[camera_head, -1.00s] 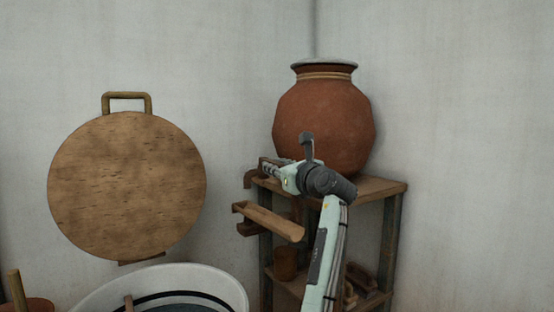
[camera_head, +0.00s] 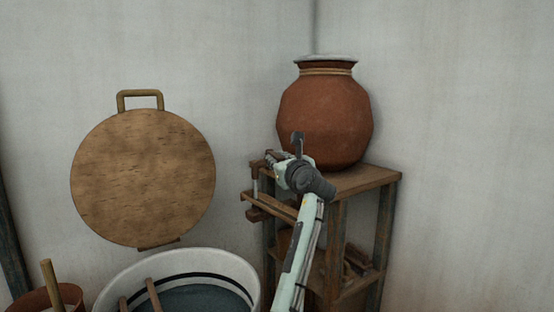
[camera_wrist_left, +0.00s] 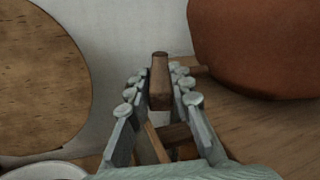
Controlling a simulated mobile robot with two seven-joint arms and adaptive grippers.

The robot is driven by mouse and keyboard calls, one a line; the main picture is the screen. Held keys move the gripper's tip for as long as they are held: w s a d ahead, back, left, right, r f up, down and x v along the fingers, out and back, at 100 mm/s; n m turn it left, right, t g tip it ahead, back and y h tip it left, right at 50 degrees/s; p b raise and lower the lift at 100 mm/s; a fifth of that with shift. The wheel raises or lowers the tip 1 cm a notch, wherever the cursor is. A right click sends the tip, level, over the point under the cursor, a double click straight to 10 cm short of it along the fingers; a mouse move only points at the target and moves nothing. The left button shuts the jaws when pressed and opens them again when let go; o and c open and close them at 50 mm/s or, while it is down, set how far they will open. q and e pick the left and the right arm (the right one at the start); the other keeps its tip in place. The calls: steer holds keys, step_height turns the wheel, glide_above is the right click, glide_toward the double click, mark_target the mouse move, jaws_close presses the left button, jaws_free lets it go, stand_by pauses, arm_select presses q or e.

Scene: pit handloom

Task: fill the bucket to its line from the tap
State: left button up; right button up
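The white bucket (camera_head: 232,270) stands low at centre left, its rim cut by the frame's bottom. A dark line rings its inside wall, and grey-blue water (camera_head: 195,299) shows below the line. The wooden tap (camera_head: 258,164) juts from the foot of the clay pot (camera_head: 325,110). A thin pale stream (camera_head: 255,185) falls from its spout to a wooden trough (camera_head: 272,207). My left gripper (camera_head: 274,157) is at the tap. In the left wrist view its fingers stand on both sides of the wooden tap handle (camera_wrist_left: 160,82), with small gaps visible. My right gripper is out of view.
The pot stands on a wooden shelf stand (camera_head: 362,181) in the corner, with small items on its lower shelf. A round wooden board (camera_head: 143,178) with a handle is against the wall. A brown vessel (camera_head: 30,301) with a stick is at lower left.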

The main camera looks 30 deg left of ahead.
arm_select(q)
steer(key=o, duration=0.4)
steer(key=shift+o, duration=0.2)
steer(key=v, duration=1.2)
